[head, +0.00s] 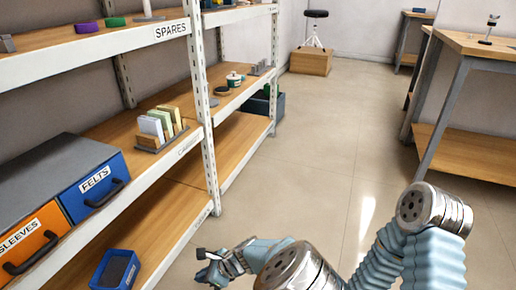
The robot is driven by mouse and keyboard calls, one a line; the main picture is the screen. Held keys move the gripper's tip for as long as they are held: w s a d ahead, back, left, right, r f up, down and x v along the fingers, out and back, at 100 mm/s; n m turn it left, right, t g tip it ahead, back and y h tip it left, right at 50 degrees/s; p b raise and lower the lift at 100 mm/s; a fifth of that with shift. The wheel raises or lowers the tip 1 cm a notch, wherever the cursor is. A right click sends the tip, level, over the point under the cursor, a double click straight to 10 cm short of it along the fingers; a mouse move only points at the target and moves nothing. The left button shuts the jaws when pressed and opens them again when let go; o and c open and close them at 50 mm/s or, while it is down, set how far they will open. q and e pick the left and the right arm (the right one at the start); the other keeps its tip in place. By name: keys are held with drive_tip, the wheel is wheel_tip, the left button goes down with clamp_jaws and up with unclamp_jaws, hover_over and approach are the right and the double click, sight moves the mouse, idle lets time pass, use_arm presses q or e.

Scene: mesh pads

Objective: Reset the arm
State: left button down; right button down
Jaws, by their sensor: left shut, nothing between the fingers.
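My left gripper (210,268) shows low in the middle of the head view, at the end of a light blue sleeved arm. It is shut and empty, over the floor just right of the lower shelf edge. It touches nothing that I can see. Another sleeved arm section with a metal joint rises at the lower right. My right gripper is not in view.
A shelf rack (205,130) fills the left side. A wooden workbench (470,45) stands right. The floor (320,150) between is clear.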

use_arm(q)
drive_tip(key=s+a+f+n+g+h+p, duration=0.2)
drive_tip(key=s+f+n+g+h+p, duration=0.3)
drive_tip(key=s+f+n, duration=0.6)
drive_tip(key=s+d+r+n+t+h+p, duration=0.2)
drive_tip(key=d+r+n+h, duration=0.4)
drive_tip(key=n, duration=0.4)
drive_tip(key=shift+s+r+n+t+h+p, duration=0.3)
drive_tip(key=shift+s+r+t+h+p, duration=0.15)
drive_tip(key=shift+t+h, duration=0.6)
